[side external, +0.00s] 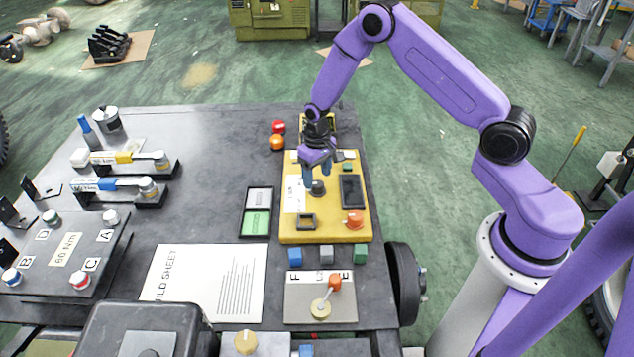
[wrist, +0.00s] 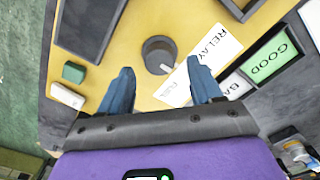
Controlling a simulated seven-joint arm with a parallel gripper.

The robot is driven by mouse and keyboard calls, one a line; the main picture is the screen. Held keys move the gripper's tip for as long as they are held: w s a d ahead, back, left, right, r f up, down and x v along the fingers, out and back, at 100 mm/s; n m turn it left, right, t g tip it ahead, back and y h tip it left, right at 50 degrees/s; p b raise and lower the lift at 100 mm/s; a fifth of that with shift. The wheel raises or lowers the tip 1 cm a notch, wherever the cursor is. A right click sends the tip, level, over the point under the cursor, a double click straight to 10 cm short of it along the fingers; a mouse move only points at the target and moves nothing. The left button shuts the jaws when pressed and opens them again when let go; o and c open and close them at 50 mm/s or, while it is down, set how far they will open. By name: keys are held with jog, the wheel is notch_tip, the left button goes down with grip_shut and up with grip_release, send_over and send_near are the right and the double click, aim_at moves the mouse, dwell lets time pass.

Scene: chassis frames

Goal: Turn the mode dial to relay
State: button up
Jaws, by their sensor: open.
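The mode dial is a dark round knob (side external: 317,188) on the yellow panel (side external: 300,236). In the wrist view the dial (wrist: 158,50) has a white pointer mark toward the lower right. Beside it a white label card (wrist: 217,46) reads RELAY, with a second, smaller word below that is hard to read. The pointer is nearer the lower word than RELAY. My gripper (side external: 319,177) is over the dial, pointing down. In the wrist view my gripper (wrist: 162,82) has its blue fingers apart with nothing between them; the dial lies just beyond the tips.
On the panel are a dark rectangle (side external: 352,191), an orange knob (side external: 354,219) and a square frame (side external: 306,221). A tray with a green GOOD part (side external: 256,223) lies left of it. Small blocks (side external: 326,254) line its front edge.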

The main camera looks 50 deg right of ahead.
aim_at(317, 183)
jog(key=shift+f, duration=1.65)
jog(key=shift+c, duration=0.3)
jog(key=c, duration=1)
